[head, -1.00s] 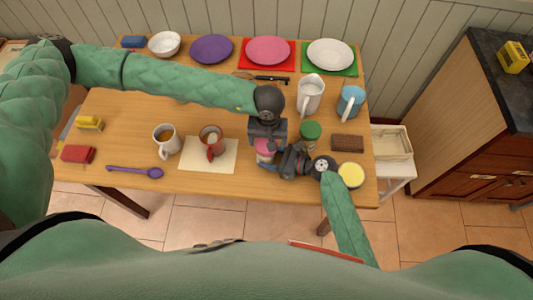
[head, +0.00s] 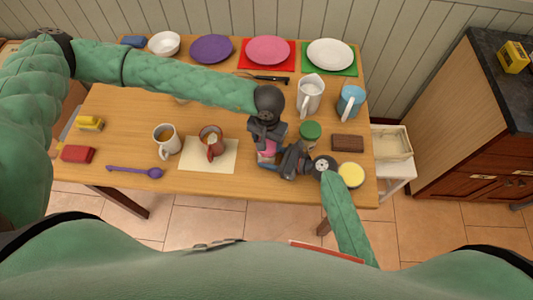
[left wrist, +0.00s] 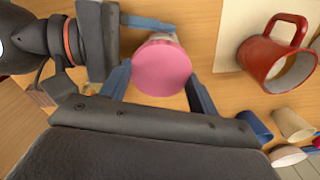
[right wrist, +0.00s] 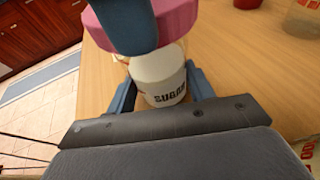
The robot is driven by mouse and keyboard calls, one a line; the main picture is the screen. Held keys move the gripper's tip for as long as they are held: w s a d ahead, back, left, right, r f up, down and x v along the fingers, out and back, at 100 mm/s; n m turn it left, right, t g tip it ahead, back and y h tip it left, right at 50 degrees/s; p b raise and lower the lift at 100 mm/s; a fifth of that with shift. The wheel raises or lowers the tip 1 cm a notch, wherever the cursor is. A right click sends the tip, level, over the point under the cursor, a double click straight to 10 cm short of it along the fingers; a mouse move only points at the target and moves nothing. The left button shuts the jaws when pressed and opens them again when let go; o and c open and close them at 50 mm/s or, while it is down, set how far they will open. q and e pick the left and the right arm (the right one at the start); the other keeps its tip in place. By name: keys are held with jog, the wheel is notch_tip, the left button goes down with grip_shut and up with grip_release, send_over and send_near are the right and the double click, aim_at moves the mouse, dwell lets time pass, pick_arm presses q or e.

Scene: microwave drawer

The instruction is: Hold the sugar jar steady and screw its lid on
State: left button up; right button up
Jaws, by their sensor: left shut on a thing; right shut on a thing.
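The white sugar jar (right wrist: 160,80), with dark lettering, stands upright on the table. My right gripper (right wrist: 160,92) is shut around its body from the side. The pink lid (left wrist: 162,68) sits at the top of the jar, and my left gripper (left wrist: 158,80) is shut on its sides. In the right wrist view a blue left finger covers part of the lid (right wrist: 177,18). I cannot tell how tightly the lid is seated. In the head view my grippers largely hide both jar and lid (head: 268,146).
A red mug (head: 209,151) stands on a cream mat (head: 225,160) just left of the jar. A green-topped jar (head: 311,130), brown block (head: 347,143) and yellow-topped round container (head: 351,174) are close on the right. The table's front edge is near.

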pick_arm(q)
jog(key=m, duration=0.7)
jog(key=shift+w+d+r, duration=0.1)
jog(key=shift+w+d, duration=0.05)
jog(key=shift+w, duration=0.05)
jog(key=m, duration=0.5)
jog(key=shift+w, duration=0.1)
jog(key=shift+m, duration=1.1)
jog(key=o, duration=1)
jog(key=shift+s, duration=0.2)
jog(key=shift+r, duration=2.45)
